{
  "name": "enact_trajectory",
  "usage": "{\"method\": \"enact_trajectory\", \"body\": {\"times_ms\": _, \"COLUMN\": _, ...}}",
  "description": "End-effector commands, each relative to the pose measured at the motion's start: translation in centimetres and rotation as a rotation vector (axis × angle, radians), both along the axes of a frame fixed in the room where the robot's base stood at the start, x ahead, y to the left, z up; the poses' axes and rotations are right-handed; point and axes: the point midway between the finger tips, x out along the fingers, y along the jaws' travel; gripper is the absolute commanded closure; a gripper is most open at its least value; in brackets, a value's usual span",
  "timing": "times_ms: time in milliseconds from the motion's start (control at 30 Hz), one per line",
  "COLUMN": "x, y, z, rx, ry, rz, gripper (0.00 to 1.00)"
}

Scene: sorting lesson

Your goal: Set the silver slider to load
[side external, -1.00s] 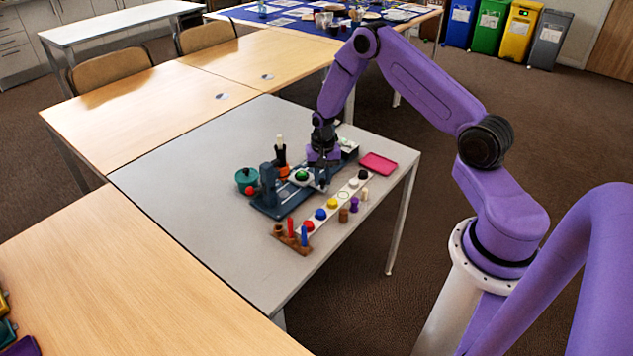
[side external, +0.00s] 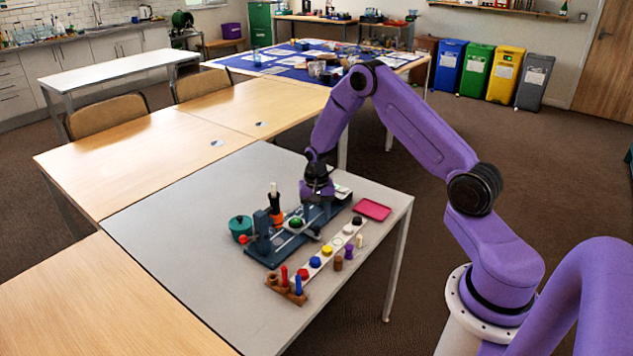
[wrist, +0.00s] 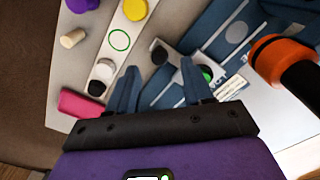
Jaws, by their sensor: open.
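A dark blue fixture (side external: 262,253) with printed labels stands on the grey table. A silver-grey plate (side external: 308,232), which looks like the slider, lies across it and carries a green disc (side external: 296,222). In the wrist view the plate (wrist: 180,62) has a black knob (wrist: 159,54) at one end, and the green disc (wrist: 207,73) is partly hidden by a finger. My gripper (side external: 317,198) is open over the fixture, behind the green disc. In the wrist view its fingertips (wrist: 158,70) straddle the line to the black knob, with nothing held. I cannot read the load mark.
An orange-and-black upright tool (side external: 275,212) and a teal pot (side external: 240,228) stand left of the fixture. A white strip with coloured discs (side external: 328,250), several pegs and a brown peg block (side external: 286,290) lie in front. A pink tray (side external: 373,209) is at right. The table's left part is clear.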

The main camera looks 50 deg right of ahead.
Motion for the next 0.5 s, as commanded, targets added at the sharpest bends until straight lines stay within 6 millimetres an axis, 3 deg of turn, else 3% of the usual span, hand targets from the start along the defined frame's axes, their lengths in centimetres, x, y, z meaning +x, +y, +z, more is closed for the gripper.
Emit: {"method": "enact_trajectory", "body": {"times_ms": 500, "x": 0.1, "y": 0.0, "z": 10.0, "rx": -0.001, "ry": -0.004, "rz": 0.002, "gripper": 0.49}}
